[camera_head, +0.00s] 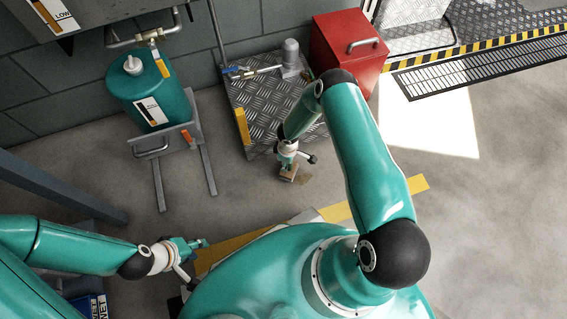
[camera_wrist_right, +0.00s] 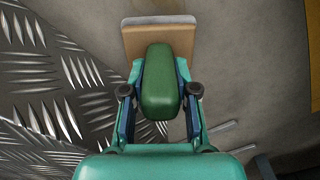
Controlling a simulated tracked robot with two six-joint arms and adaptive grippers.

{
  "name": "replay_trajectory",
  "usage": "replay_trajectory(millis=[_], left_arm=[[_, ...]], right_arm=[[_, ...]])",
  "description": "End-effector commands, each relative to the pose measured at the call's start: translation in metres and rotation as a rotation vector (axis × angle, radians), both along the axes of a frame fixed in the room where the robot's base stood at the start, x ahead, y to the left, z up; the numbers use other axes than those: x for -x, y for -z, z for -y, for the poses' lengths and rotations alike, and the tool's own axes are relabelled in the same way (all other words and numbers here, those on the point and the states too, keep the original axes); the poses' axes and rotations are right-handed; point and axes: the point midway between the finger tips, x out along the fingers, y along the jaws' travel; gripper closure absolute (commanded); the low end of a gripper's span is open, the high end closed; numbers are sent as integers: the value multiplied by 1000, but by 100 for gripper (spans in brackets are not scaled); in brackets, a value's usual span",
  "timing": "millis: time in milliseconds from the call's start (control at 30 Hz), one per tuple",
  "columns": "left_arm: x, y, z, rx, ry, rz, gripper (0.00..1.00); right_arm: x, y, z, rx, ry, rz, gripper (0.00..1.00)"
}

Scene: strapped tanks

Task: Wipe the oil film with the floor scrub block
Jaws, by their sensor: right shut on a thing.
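The floor scrub block has a tan pad with a pale edge and a green grip. In the head view the block (camera_head: 288,173) is at the floor beside the raised tread-plate platform; it fills the upper middle of the right wrist view (camera_wrist_right: 160,42). My right gripper (camera_head: 287,160) is shut on the green grip, a finger on each side. A small brownish patch, seemingly the oil film (camera_head: 304,180), shows on the concrete just right of the block; part of it may be hidden under the block. My left gripper (camera_head: 198,245) is low at left, away from the block; its finger opening is unclear.
The tread-plate platform (camera_head: 262,112) with a valve pipe stands close behind the block. A red box (camera_head: 345,52) is at its right. A teal tank (camera_head: 150,88) on a grey stand is at left. Open concrete lies to the right.

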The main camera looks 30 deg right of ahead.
Motion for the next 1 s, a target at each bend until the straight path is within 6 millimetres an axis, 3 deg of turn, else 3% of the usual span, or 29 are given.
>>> replay_trajectory(millis=[1000], left_arm=[[0,19,0,0,0,0,62]], right_arm=[[-1,20,-1,0,-2,0,100]])
